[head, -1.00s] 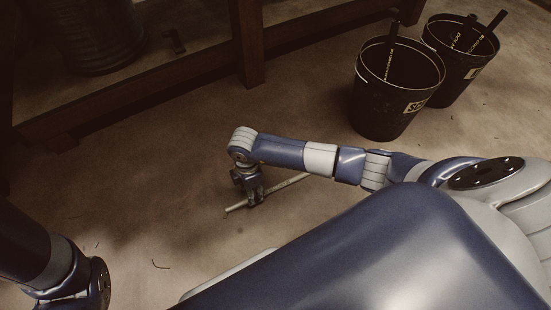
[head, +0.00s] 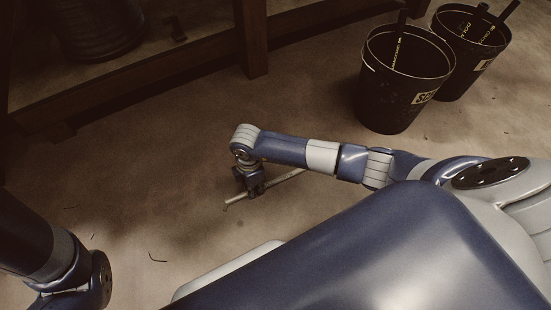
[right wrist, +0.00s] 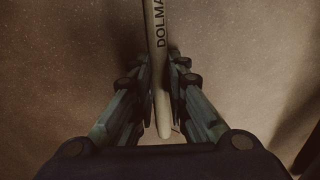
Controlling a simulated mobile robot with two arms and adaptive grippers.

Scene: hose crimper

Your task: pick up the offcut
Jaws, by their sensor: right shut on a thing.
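The rod's far end is cut off by that view's top edge. I cannot tell how far it is above the floor.
Two black buckets (head: 375,95) (head: 448,72) with dark sticks in them stand at the upper right. A dark wooden frame with a post (head: 252,40) runs along the back. Small thin scraps (head: 157,258) lie on the floor. The floor around the rod is clear.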

